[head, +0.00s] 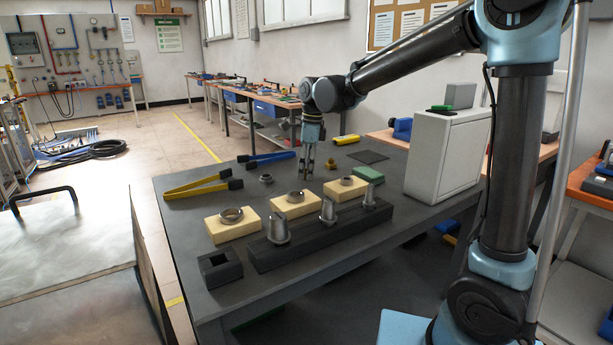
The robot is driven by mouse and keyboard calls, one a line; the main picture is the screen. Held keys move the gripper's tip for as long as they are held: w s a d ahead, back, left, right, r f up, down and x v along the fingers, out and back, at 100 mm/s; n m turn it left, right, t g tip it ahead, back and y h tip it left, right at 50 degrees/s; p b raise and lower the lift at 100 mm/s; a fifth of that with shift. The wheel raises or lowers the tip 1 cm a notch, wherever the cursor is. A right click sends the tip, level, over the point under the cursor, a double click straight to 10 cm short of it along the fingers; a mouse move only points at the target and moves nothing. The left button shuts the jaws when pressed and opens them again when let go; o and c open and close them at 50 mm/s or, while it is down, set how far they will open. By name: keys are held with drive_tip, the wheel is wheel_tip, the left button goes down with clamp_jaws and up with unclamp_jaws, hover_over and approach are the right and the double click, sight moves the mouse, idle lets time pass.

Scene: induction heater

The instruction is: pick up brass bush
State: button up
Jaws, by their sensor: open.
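A second small brass-coloured part (330,164) is just right of my gripper.
Three cream blocks with metal rings (231,229) stand in front of my gripper. A dark rail with grey tapered pieces (278,228) and a black square holder (220,270) are nearer. Yellow tongs (203,185) and blue tongs (266,157) lie left. A white box (446,153) stands right.

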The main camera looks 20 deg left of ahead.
drive_tip(key=shift+f, duration=0.1)
drive_tip(key=c, duration=1.2)
wheel_tip(320, 180, up, 10)
idle(0.6)
